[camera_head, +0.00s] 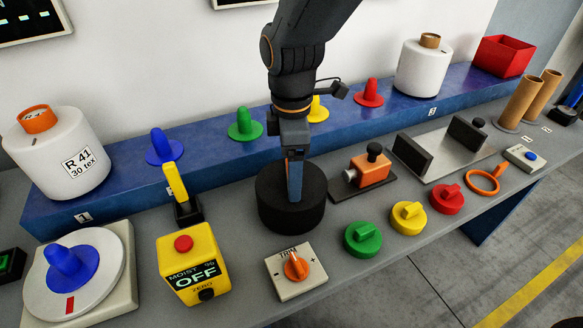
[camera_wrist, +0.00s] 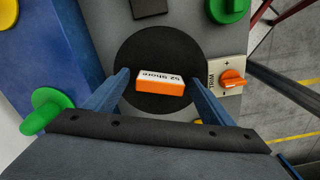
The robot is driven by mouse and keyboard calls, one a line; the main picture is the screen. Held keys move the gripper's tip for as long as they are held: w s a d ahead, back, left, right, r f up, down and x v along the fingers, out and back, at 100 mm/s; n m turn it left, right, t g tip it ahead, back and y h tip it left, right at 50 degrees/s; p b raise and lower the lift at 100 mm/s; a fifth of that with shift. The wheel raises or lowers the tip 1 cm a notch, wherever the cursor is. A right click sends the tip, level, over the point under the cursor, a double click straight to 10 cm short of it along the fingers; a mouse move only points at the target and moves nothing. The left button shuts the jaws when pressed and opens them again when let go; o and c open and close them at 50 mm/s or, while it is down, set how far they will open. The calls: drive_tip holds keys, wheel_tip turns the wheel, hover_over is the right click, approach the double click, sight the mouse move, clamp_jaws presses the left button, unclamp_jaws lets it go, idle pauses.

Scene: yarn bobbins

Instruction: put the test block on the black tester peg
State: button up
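The orange test block (camera_wrist: 160,84) has a white face lettered "52 Shore". In the wrist view it lies on top of a wide black round drum (camera_wrist: 128,50); the drum also shows in the head view (camera_head: 277,213). My gripper (camera_wrist: 160,75) is open. Its fingers stand either side of the block, with a gap on both sides. In the head view my gripper (camera_head: 295,190) is low over the drum and hides the block. I cannot tell for certain which part is the black tester peg; an orange device (camera_head: 371,169) with a black knob stands right of the drum.
A yellow moisture box (camera_head: 190,268) and a yellow-handled black stand (camera_head: 186,207) are left of the drum. A trim dial (camera_head: 296,272) is in front. Green (camera_head: 363,239), yellow (camera_head: 409,218) and red (camera_head: 447,199) knobs line the front right. A blue shelf (camera_head: 210,168) runs behind.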

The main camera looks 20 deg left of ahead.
wheel_tip(320, 180, up, 8)
drive_tip(key=shift+f+b, duration=0.1)
drive_tip(key=shift+b, duration=0.65)
drive_tip(key=w+d+f+m, duration=0.25)
drive_tip(key=d+m, duration=0.35)
drive_tip(key=d, duration=0.3)
drive_tip(key=w+d+f+m, duration=0.1)
drive_tip(key=d+f+m, duration=0.4)
drive_tip(key=d, duration=0.5)
drive_tip(key=s+d+f+m, duration=0.1)
drive_tip(key=s+d+m, duration=0.1)
drive_tip(key=d+m, duration=0.3)
drive_tip(key=s+d+f+m+t, duration=0.1)
drive_tip(key=s+d+f+m, duration=0.1)
drive_tip(key=d+m, duration=0.4)
drive_tip(key=shift+s+d, duration=0.45)
drive_tip(key=shift+d, duration=0.6)
